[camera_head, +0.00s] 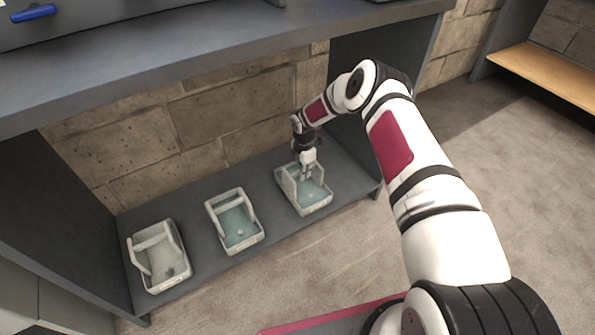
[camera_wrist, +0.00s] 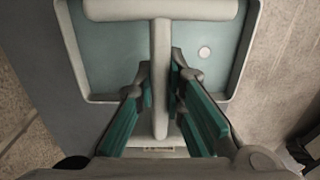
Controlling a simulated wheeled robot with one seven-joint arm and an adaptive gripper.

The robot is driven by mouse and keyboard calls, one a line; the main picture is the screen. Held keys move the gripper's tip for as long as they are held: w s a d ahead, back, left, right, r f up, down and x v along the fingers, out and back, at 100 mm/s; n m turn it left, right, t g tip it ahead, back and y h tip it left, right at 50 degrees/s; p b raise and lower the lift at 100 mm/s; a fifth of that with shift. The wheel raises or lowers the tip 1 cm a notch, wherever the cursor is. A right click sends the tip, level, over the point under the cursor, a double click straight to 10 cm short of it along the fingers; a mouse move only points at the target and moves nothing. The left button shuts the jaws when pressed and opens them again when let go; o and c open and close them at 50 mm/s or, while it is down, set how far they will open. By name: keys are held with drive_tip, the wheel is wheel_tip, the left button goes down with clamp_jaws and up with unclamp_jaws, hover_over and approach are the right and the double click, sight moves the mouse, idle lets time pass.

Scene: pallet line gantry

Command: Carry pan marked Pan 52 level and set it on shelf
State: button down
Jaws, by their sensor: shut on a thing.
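Three pale pans with raised handles stand in a row on a low dark grey shelf (camera_head: 185,223). The right pan (camera_head: 318,207) has a bluish floor, and my gripper (camera_head: 305,176) is at its handle. In the wrist view the teal fingers (camera_wrist: 161,112) are shut on the handle's middle bar (camera_wrist: 160,62), with the same pan (camera_wrist: 110,60) around it. A small round disc (camera_wrist: 205,52) lies in the pan. A small label (camera_wrist: 158,149) shows near its edge, but I cannot read it. I cannot tell whether the pan touches the shelf. No marking Pan 52 is readable.
The middle pan (camera_head: 238,240) and left pan (camera_head: 163,277) stand close by on the left. A grey counter (camera_head: 190,72) overhangs the row, with a stone wall (camera_head: 220,115) behind. A wooden shelf (camera_head: 550,75) is at the upper right. Floor between is clear.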

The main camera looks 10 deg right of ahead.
drive_tip(key=shift+w, duration=0.15)
drive_tip(key=c, duration=1.7)
unclamp_jaws()
drive_tip(key=shift+o, duration=0.2)
wheel_tip(320, 180, up, 8)
drive_tip(key=p, duration=0.3)
drive_tip(key=shift+f+p, duration=0.2)
drive_tip(key=shift+p, duration=0.1)
drive_tip(key=shift+s, duration=0.2)
